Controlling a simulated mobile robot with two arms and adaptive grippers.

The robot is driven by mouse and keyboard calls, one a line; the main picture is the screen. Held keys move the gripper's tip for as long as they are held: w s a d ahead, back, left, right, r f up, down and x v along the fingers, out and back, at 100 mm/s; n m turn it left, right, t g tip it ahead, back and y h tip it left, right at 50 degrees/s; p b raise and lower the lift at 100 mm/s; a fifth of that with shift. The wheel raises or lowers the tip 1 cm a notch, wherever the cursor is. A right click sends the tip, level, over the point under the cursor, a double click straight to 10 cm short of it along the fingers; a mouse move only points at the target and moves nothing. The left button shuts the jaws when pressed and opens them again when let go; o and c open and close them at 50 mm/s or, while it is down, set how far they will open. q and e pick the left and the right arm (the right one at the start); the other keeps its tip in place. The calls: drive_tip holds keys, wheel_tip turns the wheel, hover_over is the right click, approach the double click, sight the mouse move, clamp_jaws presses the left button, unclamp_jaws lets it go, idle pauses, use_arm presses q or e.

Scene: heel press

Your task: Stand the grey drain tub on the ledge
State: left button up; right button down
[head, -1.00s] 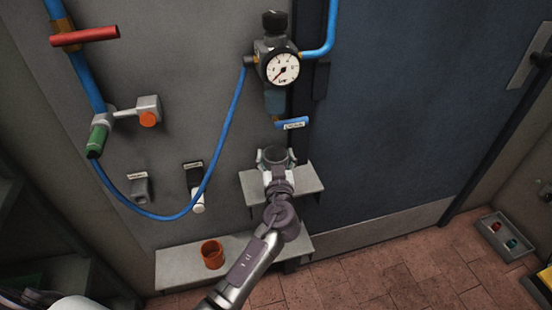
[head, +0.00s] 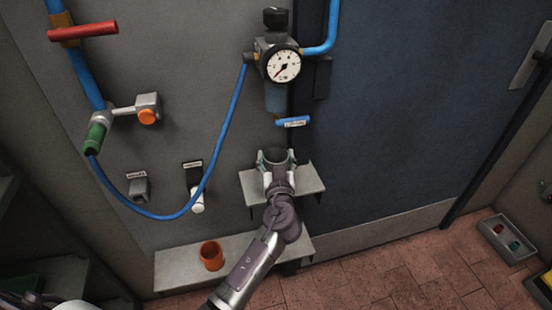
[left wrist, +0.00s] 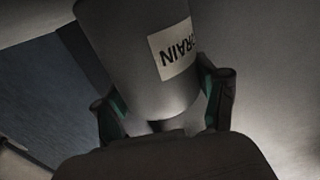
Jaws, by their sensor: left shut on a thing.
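The grey drain tub (head: 276,156) is at the small upper ledge (head: 309,180), below the pressure gauge unit. My left gripper (head: 277,165) is shut on the tub, with one finger on each side. In the left wrist view the tub (left wrist: 128,55) fills the middle, with a white label reading DRAIN upside down. The gripper (left wrist: 163,112) shows there with green pads against the tub's sides. The tub looks about upright in the head view. Whether its base touches the ledge is hidden by the gripper and arm. My right gripper is not in view.
A gauge unit (head: 281,66) with a blue-tagged lever (head: 293,122) hangs above the tub. A lower shelf (head: 180,268) holds an orange cup (head: 211,255). A blue hose (head: 229,130) loops on the wall at left. A grey tray (head: 507,240) lies on the floor at right.

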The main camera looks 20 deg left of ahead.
use_arm(q)
drive_tip(key=shift+f, duration=0.1)
drive_tip(key=o, duration=1.1)
drive_tip(key=shift+o, duration=0.2)
